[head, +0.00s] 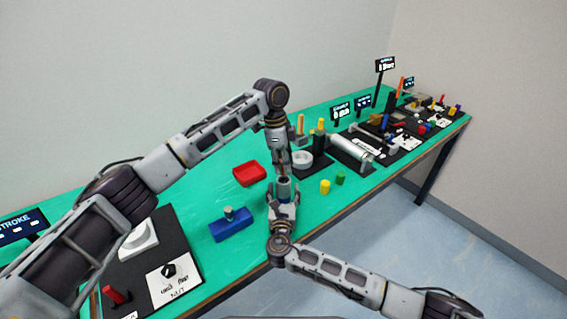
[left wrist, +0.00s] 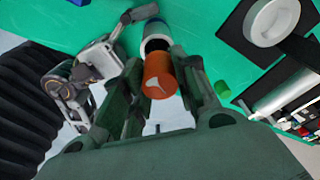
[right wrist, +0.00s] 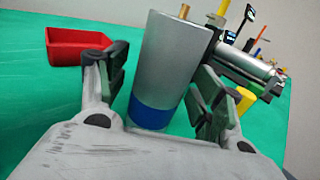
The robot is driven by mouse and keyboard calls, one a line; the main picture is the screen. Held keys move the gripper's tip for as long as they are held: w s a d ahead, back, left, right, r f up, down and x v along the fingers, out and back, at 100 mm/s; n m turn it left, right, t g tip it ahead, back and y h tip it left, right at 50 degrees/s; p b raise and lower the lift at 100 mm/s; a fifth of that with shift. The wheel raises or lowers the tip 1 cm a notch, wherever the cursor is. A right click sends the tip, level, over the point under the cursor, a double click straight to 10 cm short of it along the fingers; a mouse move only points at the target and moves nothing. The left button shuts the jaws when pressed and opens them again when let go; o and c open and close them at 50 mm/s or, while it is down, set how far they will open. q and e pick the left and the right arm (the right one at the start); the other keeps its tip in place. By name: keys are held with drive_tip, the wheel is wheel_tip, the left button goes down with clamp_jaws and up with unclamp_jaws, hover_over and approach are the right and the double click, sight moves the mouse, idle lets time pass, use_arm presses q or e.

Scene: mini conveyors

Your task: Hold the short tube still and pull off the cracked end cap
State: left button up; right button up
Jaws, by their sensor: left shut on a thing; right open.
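The short tube (right wrist: 175,65) is silver with a blue band at its lower end in the right wrist view. My right gripper (right wrist: 160,95) is open, with one finger on each side of it and gaps showing. In the head view the tube (head: 284,187) is between my two grippers, and my left gripper (head: 284,170) is above my right gripper (head: 284,205). In the left wrist view my left gripper (left wrist: 158,90) is shut on the orange end cap (left wrist: 158,72), which bears a pale crack-like mark.
A red tray (head: 249,183) lies left of the grippers. A blue block (head: 232,230) with a small grey piece on top stands nearer the front. Yellow (head: 325,187) and green (head: 340,179) pieces stand to the right.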

drive_tip(key=shift+s+a, duration=0.15)
drive_tip(key=shift+s, duration=2.85)
drive_tip(key=shift+s+a, duration=0.1)
drive_tip(key=shift+s, duration=2.85)
drive_tip(key=shift+s, duration=0.1)
